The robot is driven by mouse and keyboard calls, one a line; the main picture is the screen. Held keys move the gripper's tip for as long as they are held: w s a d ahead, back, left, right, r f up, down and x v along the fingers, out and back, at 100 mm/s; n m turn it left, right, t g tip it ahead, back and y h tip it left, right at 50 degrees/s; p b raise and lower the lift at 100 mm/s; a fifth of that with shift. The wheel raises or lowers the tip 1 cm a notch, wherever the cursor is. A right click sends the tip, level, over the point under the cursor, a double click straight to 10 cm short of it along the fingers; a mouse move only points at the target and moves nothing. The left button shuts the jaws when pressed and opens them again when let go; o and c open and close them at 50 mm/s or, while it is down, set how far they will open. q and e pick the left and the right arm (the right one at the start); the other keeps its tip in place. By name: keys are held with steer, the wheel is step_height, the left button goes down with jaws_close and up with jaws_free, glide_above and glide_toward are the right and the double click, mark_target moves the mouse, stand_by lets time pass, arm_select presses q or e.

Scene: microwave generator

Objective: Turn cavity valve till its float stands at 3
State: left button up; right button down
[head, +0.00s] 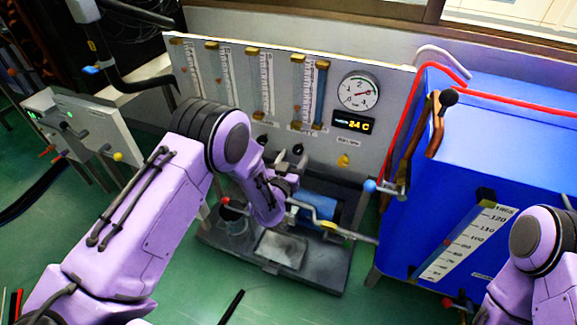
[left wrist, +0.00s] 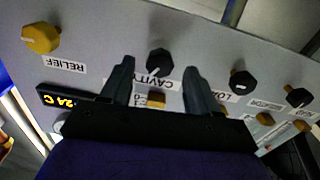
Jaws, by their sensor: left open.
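The black cavity valve knob (left wrist: 160,62) shows in the left wrist view, which is upside down, above its CAVITY label (left wrist: 157,81). My left gripper (left wrist: 158,68) is open, its fingers to either side of the knob in that view and apart from it. In the head view the left gripper (head: 283,187) is low in front of the panel, its fingertips hard to make out. The likely cavity knob (head: 298,149) is just above it. The rightmost flow tube (head: 306,92) probably belongs to this valve; its float is too small to read. My right gripper is out of view.
A yellow RELIEF knob (left wrist: 41,38) and a black LOAD knob (left wrist: 242,82) flank the cavity knob. A dial gauge (head: 358,92) and 24 C display (head: 354,122) are on the panel. A blue tank (head: 500,125) stands right; pipework with a blue-tipped lever (head: 372,186) is close by.

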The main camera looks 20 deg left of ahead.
arm_select(q)
steer(key=s, duration=0.7)
steer(key=shift+a, duration=0.15)
steer(key=s+a+f+n+g+y+p, duration=0.1)
steer(key=s+a+f+n+g+p, duration=0.1)
steer(key=s+a+f+g, duration=0.25)
steer(key=s+a+f+n+g+y+p, duration=0.1)
steer(key=s+f+g, duration=0.2)
steer(key=s+f, duration=0.35)
steer(key=s+a+r+n+g+y+p, duration=0.1)
steer(key=s+a+g+p, duration=0.1)
steer(key=s, duration=1)
steer(key=s+a+r+n+g+y+p, duration=0.1)
steer(key=s+a+n+g+p, duration=0.1)
steer(key=s, duration=1.1)
steer(key=a+g+p, duration=0.1)
steer(key=g+p, duration=0.1)
steer(key=g, duration=0.1)
steer(key=shift+p, duration=0.3)
